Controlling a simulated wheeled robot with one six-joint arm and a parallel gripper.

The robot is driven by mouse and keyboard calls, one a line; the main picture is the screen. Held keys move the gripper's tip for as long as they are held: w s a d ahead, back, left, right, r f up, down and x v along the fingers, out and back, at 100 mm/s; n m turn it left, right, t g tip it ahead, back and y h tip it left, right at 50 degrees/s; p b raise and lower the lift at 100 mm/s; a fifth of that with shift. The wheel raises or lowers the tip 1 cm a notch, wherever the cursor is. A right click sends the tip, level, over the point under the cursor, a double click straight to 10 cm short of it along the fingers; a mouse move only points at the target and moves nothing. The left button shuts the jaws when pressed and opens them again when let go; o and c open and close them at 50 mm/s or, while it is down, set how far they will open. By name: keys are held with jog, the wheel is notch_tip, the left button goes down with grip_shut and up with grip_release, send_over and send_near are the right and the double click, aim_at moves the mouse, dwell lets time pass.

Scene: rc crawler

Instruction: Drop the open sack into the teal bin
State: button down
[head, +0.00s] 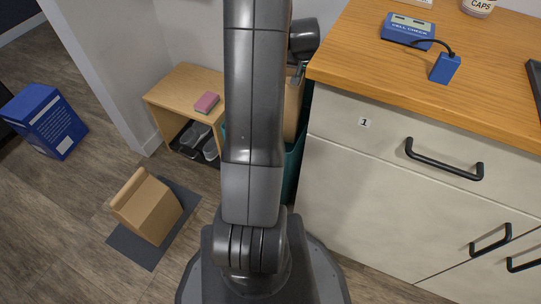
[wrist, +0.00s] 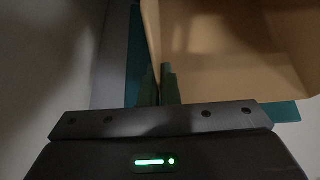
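The open sack (wrist: 235,45) is brown, and in the wrist view I look into its open mouth. My gripper (wrist: 160,85) has its fingers close together on the sack's near-left wall. In the head view a strip of the sack (head: 293,108) shows behind my arm, which hides the rest and my fingertips. The teal bin (head: 292,175) stands between the small shelf and the cabinet, mostly hidden by my arm. Teal parts of the bin (wrist: 285,112) show around and below the sack in the wrist view. The sack is over the bin; its bottom is hidden.
A closed brown sack (head: 148,208) with a rolled top stands on a grey mat (head: 122,245). A blue box (head: 45,120) is at far left. A low shelf (head: 180,88) holds a pink sponge (head: 207,103). The cabinet (head: 350,195) and its wooden top (head: 430,75) bound the right.

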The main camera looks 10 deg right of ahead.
notch_tip(320, 180, down, 6)
jog(key=b, duration=0.4)
jog(key=c, duration=1.6)
grip_release()
jog(key=p+v, duration=0.3)
jog(key=v, duration=0.9)
jog(key=shift+r+p, duration=0.35)
jog(key=shift+p, duration=0.05)
jog(key=shift+s+a+r, duration=0.15)
jog(key=shift+s+r, duration=0.2)
jog(key=shift+r, duration=0.15)
